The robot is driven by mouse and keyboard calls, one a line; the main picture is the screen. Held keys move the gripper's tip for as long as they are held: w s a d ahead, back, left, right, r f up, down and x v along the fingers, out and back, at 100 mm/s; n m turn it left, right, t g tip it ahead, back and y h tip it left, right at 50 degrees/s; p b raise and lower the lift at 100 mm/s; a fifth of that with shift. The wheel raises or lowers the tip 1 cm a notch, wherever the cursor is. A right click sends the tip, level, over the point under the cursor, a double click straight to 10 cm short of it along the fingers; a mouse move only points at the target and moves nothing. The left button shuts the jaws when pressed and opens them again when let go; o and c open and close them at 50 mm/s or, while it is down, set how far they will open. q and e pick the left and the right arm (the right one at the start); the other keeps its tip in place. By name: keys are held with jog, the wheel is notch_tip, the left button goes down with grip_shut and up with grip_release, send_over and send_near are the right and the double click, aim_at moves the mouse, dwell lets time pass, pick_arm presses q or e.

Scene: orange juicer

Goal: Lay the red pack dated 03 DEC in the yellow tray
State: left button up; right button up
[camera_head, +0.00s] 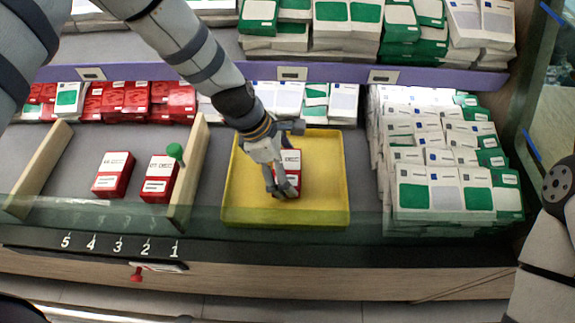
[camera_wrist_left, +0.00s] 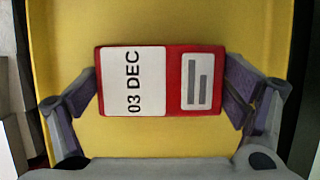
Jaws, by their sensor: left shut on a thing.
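My left gripper (camera_head: 283,190) is over the yellow tray (camera_head: 237,190), shut on a red pack (camera_head: 292,160) with white labels. In the left wrist view the pack (camera_wrist_left: 172,80) reads 03 DEC, and the gripper's fingers (camera_wrist_left: 165,92) press on its two short ends. The yellow tray floor (camera_wrist_left: 200,25) shows behind the pack. I cannot tell whether the pack touches the tray floor. My right gripper is not in view.
Two red packs stand in the wooden-sided bay to the left, one at its middle (camera_head: 113,177) and one (camera_head: 159,178) near a green knob (camera_head: 175,151). Stacked white and green packs (camera_head: 440,165) lie right of the tray. A glass front edge (camera_head: 120,215) runs before the bay.

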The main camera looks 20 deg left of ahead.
pick_arm(q)
jog(key=o, duration=1.1)
jog(key=shift+r, duration=0.25)
jog(key=p+v, duration=0.2)
jog(key=v, duration=0.9)
jog(key=shift+s+a+r, duration=0.1)
jog(key=shift+a+r, duration=0.05)
jog(key=shift+r, duration=0.2)
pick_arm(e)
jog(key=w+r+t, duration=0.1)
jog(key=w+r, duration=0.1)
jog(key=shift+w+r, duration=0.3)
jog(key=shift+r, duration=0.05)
